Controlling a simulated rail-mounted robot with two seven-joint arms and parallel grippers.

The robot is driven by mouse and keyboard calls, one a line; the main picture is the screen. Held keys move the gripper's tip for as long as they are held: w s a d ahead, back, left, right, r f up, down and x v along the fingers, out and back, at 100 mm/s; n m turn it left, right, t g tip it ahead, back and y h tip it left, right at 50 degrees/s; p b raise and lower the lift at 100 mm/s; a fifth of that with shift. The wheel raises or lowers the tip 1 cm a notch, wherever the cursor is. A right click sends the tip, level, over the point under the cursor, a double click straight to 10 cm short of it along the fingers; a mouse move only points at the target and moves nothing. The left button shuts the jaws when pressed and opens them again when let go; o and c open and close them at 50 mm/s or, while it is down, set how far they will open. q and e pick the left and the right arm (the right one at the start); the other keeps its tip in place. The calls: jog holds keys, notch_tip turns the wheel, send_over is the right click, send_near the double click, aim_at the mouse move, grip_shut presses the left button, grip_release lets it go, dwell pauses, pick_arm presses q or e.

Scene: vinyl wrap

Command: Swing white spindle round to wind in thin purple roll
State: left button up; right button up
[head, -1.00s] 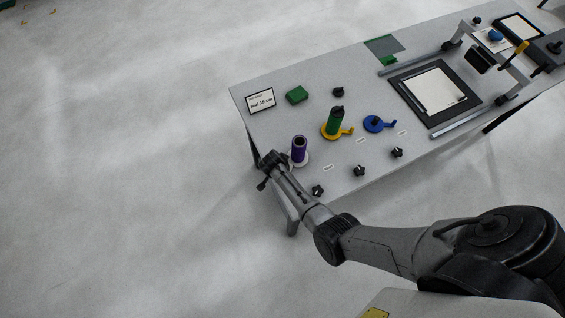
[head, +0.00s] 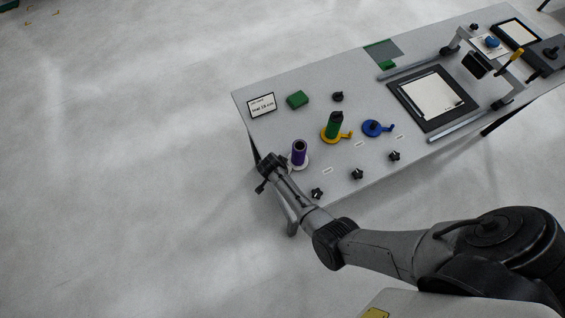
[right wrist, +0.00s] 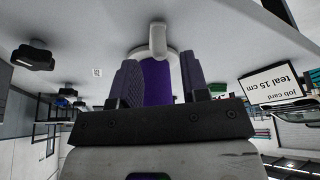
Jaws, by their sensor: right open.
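The purple roll (head: 299,155) stands upright on the white spindle (head: 303,166) near the left end of the table in the head view. My right gripper (head: 266,167) is just left of the roll, past the table's edge. In the right wrist view the open fingers (right wrist: 160,70) show either side of the purple roll (right wrist: 157,82), with gaps between. The spindle's white handle (right wrist: 157,40) sticks out beyond the roll. I cannot tell whether anything touches. My left gripper is not in view.
A green roll (head: 334,127) stands on a yellow spindle (head: 331,137), with a blue spindle (head: 373,128) to its right. Black knobs (head: 317,193) line the near edge.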

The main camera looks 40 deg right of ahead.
jog(key=p+v, duration=0.6)
jog(key=v, duration=0.2)
jog(key=shift+r, duration=0.1)
dwell(0.3)
jog(key=s+d+r+n+t, duration=0.1)
jog(key=s+d+r+n, duration=0.15)
jog(key=s, duration=0.25)
jog(key=s+d+r+n, duration=0.2)
jog(key=s+r+n, duration=0.15)
jog(key=s, duration=0.25)
jog(key=s+a+r+n+y, duration=0.1)
jog(key=s+a+r+n, duration=0.1)
jog(key=s+r, duration=0.3)
jog(key=s+a+r+n+y, duration=0.2)
jog(key=s+r+n, duration=0.2)
jog(key=r, duration=0.1)
jog(key=s+a+r+n+t+y, duration=0.1)
jog(key=s+a+r+n, duration=0.2)
jog(key=s+r+n, duration=0.1)
jog(key=shift+s+r, duration=0.55)
jog(key=shift+s, duration=0.3)
